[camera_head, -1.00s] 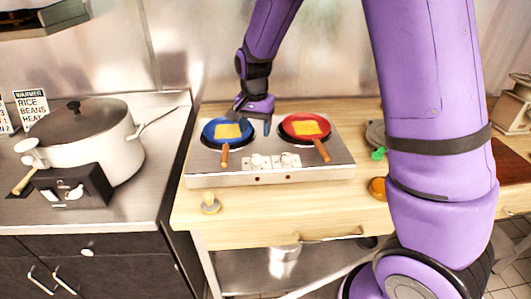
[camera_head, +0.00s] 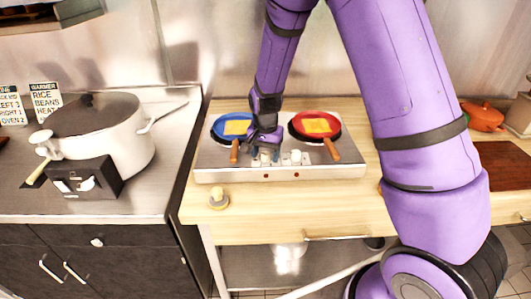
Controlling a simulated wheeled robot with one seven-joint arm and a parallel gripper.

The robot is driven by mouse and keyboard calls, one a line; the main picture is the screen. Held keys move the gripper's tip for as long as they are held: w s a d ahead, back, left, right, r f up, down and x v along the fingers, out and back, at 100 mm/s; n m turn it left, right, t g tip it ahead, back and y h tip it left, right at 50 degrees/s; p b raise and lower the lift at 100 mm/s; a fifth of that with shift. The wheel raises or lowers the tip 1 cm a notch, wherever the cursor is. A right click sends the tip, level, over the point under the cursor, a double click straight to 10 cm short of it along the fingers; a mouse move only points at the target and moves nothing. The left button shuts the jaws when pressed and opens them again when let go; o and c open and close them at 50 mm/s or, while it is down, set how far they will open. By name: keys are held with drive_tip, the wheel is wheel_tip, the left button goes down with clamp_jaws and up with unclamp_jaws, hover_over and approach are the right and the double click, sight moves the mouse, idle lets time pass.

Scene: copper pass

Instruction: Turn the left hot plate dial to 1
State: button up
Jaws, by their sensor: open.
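The hot plate unit (camera_head: 330,171) stands on the wooden counter, with a blue pan (camera_head: 220,128) on its left plate and a red pan (camera_head: 331,124) on its right plate. Each pan holds a yellow slab. The right dial (camera_head: 296,156) shows on the white panel between the pan handles. My gripper (camera_head: 265,154) is open and points down over the left part of that panel, just right of the blue pan's handle. It hides most of the left dial, so I cannot read the setting or tell whether the fingers touch it.
A small yellow-topped object (camera_head: 218,199) stands on the counter before the unit. A white pot (camera_head: 120,135) sits at left beside warmer signs. The counter's front strip is mostly clear.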

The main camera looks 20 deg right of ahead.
drive_tip(key=c, duration=0.9)
drive_tip(key=n, duration=0.5)
drive_tip(key=shift+n, duration=0.3)
drive_tip(key=n, duration=0.5)
drive_tip(key=shift+n, duration=0.7)
drive_tip(key=o, duration=0.9)
